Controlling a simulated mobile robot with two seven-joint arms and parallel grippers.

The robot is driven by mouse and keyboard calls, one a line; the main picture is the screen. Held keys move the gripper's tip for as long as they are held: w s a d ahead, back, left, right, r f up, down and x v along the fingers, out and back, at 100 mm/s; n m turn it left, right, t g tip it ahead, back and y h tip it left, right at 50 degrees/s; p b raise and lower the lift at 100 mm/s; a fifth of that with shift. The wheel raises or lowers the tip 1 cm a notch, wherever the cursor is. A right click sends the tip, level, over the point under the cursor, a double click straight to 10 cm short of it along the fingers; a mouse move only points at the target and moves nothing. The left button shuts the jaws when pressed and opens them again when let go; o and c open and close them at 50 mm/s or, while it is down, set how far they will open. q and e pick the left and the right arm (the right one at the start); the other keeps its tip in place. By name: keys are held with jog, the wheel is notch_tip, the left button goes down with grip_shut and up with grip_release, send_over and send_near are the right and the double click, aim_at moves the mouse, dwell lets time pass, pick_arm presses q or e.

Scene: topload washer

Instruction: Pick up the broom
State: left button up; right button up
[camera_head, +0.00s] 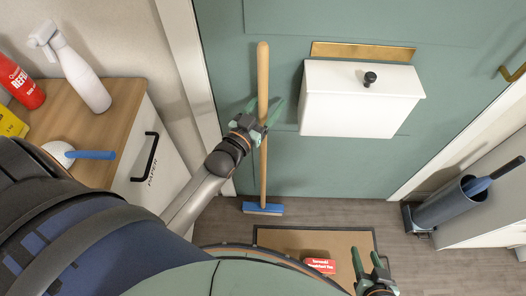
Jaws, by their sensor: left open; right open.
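The broom (263,80) leans upright against the green door, with a long wooden handle and a blue head (262,208) on the floor. My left gripper (264,112) is open at the middle of the handle, with its fingers spread around or just in front of it; I cannot tell which. It hides a short part of the handle. My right gripper (367,262) is open and empty at the bottom right, above the doormat's right edge, well away from the broom.
A white box with a black knob (340,100) is on the door, right of the broom. A wooden-topped cabinet (120,120) with bottles stands at left. A doormat (285,240) with a red box (320,266) lies in front. A grey cylinder (445,208) stands at right.

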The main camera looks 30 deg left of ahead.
pick_arm(q)
jog(key=shift+w, duration=0.2)
grip_shut()
dwell(0.4)
jog(key=shift+r, duration=0.1)
